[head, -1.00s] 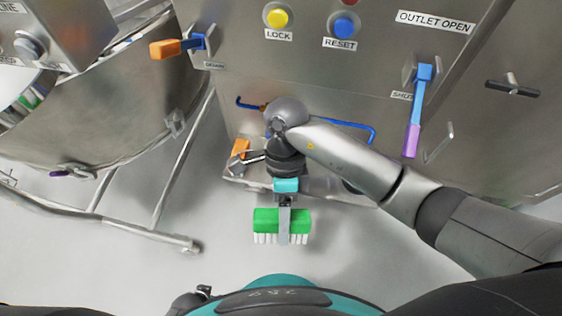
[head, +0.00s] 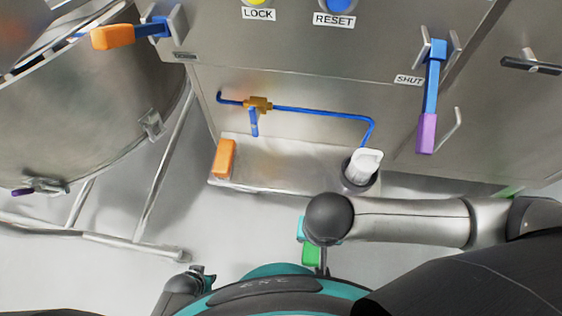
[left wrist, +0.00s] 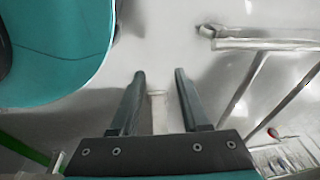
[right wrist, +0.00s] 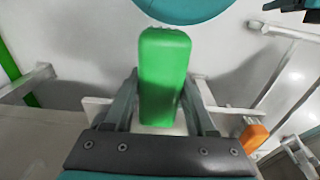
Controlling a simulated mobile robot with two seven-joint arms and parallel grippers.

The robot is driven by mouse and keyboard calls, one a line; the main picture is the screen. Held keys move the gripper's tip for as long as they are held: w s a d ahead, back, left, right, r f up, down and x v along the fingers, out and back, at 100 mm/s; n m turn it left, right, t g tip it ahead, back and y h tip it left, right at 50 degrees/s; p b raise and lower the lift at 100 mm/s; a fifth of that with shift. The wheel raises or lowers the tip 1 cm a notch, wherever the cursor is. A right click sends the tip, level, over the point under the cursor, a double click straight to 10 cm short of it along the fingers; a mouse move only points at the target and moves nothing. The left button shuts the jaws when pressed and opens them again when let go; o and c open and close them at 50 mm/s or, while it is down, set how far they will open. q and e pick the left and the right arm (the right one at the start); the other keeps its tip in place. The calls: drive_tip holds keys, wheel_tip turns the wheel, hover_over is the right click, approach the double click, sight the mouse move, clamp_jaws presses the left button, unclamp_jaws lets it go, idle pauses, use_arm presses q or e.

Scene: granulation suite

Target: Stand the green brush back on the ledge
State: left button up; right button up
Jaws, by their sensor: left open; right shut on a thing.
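The green brush (right wrist: 164,70) is held between the two fingers of my right gripper (right wrist: 161,90), which is shut on it. In the head view only part of the green brush (head: 311,255) shows, below my right wrist near my base; its bristles are hidden there. The ledge (head: 285,172) is a metal shelf low on the machine front, beyond the brush and apart from it. My left gripper (left wrist: 160,80) is open and empty over bare floor.
An orange block (head: 224,158) stands at the ledge's left end. A white-topped item in a dark holder (head: 361,170) is at its right end. A blue pipe (head: 310,110) with a brass valve (head: 257,104) runs above. The ledge's middle is clear.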

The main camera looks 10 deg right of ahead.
drive_tip(key=w+d+b, duration=0.2)
drive_tip(key=w+d, duration=0.1)
drive_tip(key=w, duration=0.6)
drive_tip(key=b, duration=0.3)
hover_over(317, 176)
drive_tip(key=f, duration=0.2)
drive_tip(key=shift+s+a+f+b, duration=0.15)
drive_tip(key=shift+s+f+b, duration=0.15)
drive_tip(key=shift+b, duration=0.05)
drive_tip(key=shift+w+f+b, duration=0.1)
drive_tip(key=shift+f+b, duration=1)
drive_tip(key=shift+f, duration=1)
drive_tip(key=shift+w+f, duration=0.1)
drive_tip(key=o, duration=1.2)
use_arm(q)
drive_tip(key=w+d+r, duration=0.2)
drive_tip(key=w+r, duration=0.2)
drive_tip(key=r, duration=0.3)
drive_tip(key=w+d+r+t, duration=0.1)
drive_tip(key=w+d+r, duration=0.1)
drive_tip(key=r, duration=0.5)
drive_tip(key=shift+w+r+t+h, duration=0.3)
drive_tip(key=shift+w+r, duration=0.05)
drive_tip(key=shift+w, duration=0.55)
drive_tip(key=shift+d, duration=0.1)
